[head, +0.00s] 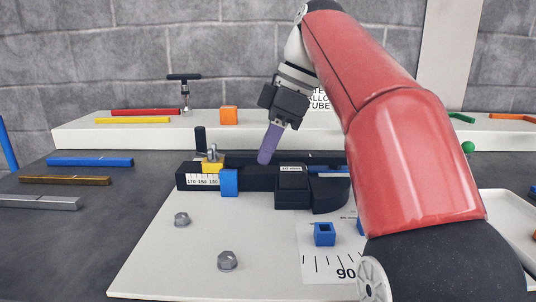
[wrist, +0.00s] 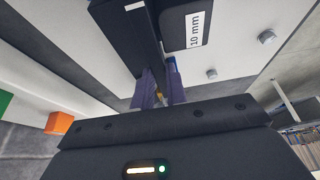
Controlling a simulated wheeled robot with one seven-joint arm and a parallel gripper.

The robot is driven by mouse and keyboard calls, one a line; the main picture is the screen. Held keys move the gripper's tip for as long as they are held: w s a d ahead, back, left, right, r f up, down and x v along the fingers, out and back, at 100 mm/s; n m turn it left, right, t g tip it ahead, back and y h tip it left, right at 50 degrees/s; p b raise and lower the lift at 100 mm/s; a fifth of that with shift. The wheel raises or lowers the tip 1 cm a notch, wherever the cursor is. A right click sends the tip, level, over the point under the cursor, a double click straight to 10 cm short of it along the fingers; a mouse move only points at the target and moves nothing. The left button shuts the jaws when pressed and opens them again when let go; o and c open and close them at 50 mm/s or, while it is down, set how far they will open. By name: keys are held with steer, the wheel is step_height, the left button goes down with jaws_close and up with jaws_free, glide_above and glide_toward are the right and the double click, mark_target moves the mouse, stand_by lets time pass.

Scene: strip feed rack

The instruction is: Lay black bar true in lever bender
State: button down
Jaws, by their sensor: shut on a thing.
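The lever bender is a black fixture (head: 258,181) on a pale plate, with a white scale, a yellow clamp (head: 212,163) and a blue block (head: 229,182) on its left part. My gripper (head: 267,160) points down into the bender's middle, its purple fingers tilted in the head view. In the wrist view the two fingers (wrist: 162,92) stand close together at the black body, shut on the black bar. The bar is mostly hidden by the fingers, and I cannot tell its outline from the black bender. I cannot tell whether it lies true.
Blue (head: 90,161), brown (head: 65,181) and grey (head: 40,202) bars lie at the left. Red and yellow bars and an orange cube (head: 229,115) sit on the back ledge. Two bolt heads and a hollow blue block (head: 324,234) are on the plate. A white tray (head: 512,205) is at right.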

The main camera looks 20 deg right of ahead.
steer(key=shift+f+b, duration=0.7)
steer(key=shift+f, duration=0.15)
steer(key=c, duration=1.3)
jaws_free()
steer(key=p+v, duration=0.3)
steer(key=v, duration=0.3)
steer(key=shift+r+p, duration=0.3)
steer(key=shift+s+d+r+p, duration=0.1)
steer(key=shift+d+r+p, duration=0.25)
steer(key=shift+r+p, duration=0.25)
steer(key=shift+f, duration=0.1)
